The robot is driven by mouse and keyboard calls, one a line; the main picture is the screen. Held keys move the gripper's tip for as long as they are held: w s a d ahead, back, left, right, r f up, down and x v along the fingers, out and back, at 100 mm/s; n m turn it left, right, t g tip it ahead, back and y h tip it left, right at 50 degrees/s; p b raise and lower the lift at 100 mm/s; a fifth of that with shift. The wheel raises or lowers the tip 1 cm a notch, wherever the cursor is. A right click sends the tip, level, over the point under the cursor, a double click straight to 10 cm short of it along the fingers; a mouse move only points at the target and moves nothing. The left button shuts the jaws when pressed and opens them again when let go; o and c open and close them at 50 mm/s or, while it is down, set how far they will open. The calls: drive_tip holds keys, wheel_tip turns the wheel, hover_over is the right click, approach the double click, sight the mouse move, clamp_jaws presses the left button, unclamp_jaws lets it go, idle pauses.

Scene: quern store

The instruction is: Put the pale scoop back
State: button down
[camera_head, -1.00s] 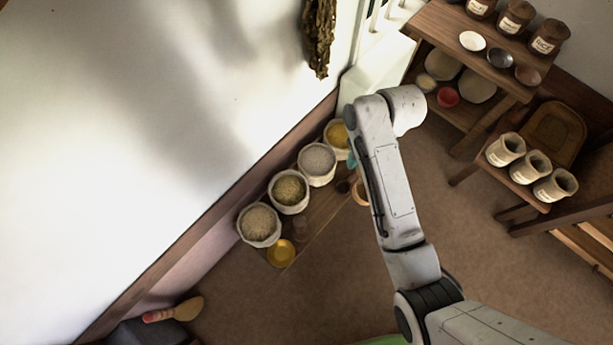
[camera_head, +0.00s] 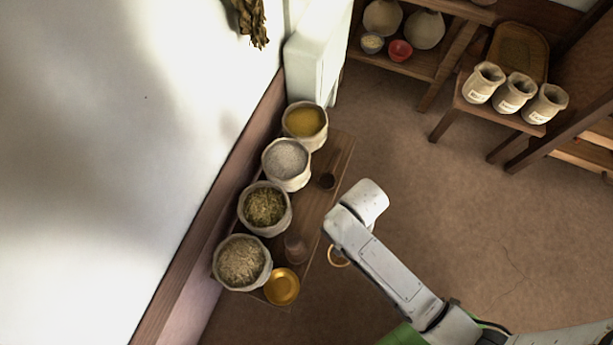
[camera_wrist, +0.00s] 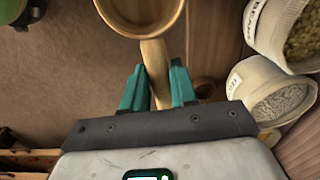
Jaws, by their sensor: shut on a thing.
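The pale wooden scoop (camera_wrist: 152,50) is held by its handle between the teal fingers of my gripper (camera_wrist: 157,75) in the wrist view. Its round bowl (camera_wrist: 141,14) is cut off by the top edge. In the head view the scoop's rim (camera_head: 338,256) shows just left of my arm, near the right edge of the low wooden bench (camera_head: 337,155). My gripper is hidden behind the arm there.
A dark cup (camera_head: 326,181), a brown jar (camera_head: 295,248) and a brass dish (camera_head: 281,287) stand on the bench. A white cabinet (camera_head: 312,70) is beyond it. Three labelled jars (camera_head: 515,93) stand on a stool at the right. Floor between is clear.

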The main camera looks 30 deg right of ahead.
drive_tip(key=f, duration=0.1)
drive_tip(key=s+f+b, duration=0.1)
drive_tip(key=f, duration=0.1)
drive_tip(key=shift+m, duration=0.4)
drive_tip(key=w+a+f+b, duration=0.1)
drive_tip(key=w+f+b, duration=0.25)
drive_tip(key=w, duration=0.45)
drive_tip(key=b, duration=0.3)
hover_over(315, 211)
wheel_tip(315, 211, down, 6)
drive_tip(key=shift+s+f, duration=0.1)
drive_tip(key=shift+s, duration=0.05)
drive_tip(key=shift+f+b, duration=0.45)
drive_tip(key=shift+f, duration=1)
drive_tip(key=shift+f, duration=0.2)
drive_tip(key=c, duration=0.9)
unclamp_jaws()
drive_tip(key=shift+r, duration=0.1)
